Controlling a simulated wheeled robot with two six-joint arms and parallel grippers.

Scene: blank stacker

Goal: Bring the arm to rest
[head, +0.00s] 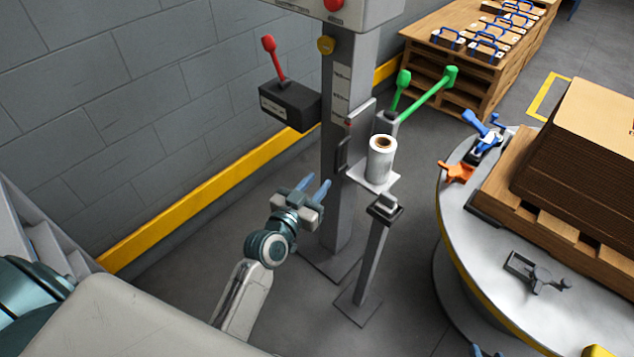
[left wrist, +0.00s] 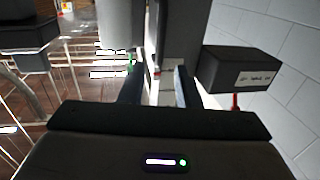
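My left gripper (head: 316,184) is in the middle of the head view, in front of the grey post (head: 348,150). Its two blue fingers are apart with nothing between them. In the left wrist view the fingers of my left gripper (left wrist: 158,85) stand apart on either side, with the post beyond them. My right gripper (head: 487,352) shows only as blue fingertips at the bottom edge, beside the round table; they look apart and empty.
A black box with a red lever (head: 275,60) is on the post's left. A film roll (head: 381,160) sits on a small shelf at right, above a short pedestal (head: 372,260). The round table (head: 480,250) bears a pallet of cardboard (head: 585,150). A yellow rail (head: 190,212) lines the wall.

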